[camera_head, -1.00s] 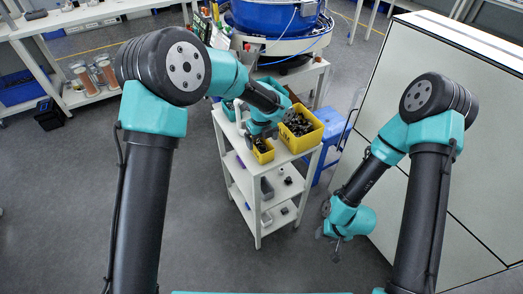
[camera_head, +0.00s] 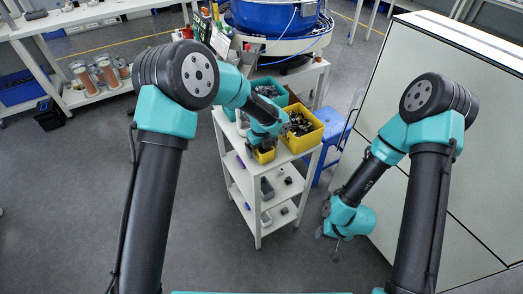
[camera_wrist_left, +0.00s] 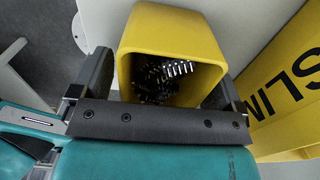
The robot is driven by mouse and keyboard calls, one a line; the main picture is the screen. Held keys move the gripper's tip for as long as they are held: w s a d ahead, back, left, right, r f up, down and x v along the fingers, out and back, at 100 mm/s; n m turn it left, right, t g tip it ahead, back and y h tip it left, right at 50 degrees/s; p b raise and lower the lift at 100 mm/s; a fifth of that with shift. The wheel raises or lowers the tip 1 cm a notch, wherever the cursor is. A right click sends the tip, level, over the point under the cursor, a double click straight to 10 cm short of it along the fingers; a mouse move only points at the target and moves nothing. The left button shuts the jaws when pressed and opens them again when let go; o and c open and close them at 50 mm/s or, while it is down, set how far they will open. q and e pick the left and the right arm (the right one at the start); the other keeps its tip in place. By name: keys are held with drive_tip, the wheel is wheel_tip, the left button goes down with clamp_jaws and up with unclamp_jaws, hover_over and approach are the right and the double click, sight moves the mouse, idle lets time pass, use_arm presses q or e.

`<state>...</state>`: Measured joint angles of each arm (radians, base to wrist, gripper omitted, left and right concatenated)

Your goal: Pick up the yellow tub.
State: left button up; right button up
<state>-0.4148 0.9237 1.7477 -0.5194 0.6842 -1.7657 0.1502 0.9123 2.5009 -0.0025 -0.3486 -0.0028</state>
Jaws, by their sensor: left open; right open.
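A small yellow tub (camera_head: 264,157) stands at the near edge of the white cart's top, mostly hidden behind my left gripper (camera_head: 263,146). In the left wrist view, the yellow tub (camera_wrist_left: 178,35) sits between the two dark fingers of my left gripper (camera_wrist_left: 160,82). The fingers are apart, one on each side of the tub, and small dark and shiny parts lie inside it. I cannot tell whether either finger touches it. My right gripper (camera_head: 334,241) hangs low at the right, open and empty, away from the cart.
A larger yellow bin (camera_head: 301,143) of dark parts stands right of the tub, and its lettered wall (camera_wrist_left: 285,95) is close by in the left wrist view. A teal bin (camera_head: 270,85) is behind. The white cart (camera_head: 255,190) has lower shelves holding small items.

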sight(262, 153)
use_arm(q)
drive_tip(key=shift+c, duration=0.2)
drive_tip(key=c, duration=1)
drive_tip(key=shift+r, duration=0.1)
drive_tip(key=shift+r, duration=0.4)
wheel_tip(262, 153, up, 3)
drive_tip(key=shift+f, duration=0.1)
drive_tip(key=s, duration=0.5)
drive_tip(key=s+r, duration=0.1)
drive_tip(key=s, duration=1)
drive_tip(key=shift+d+r, duration=0.1)
drive_tip(key=shift+r, duration=0.05)
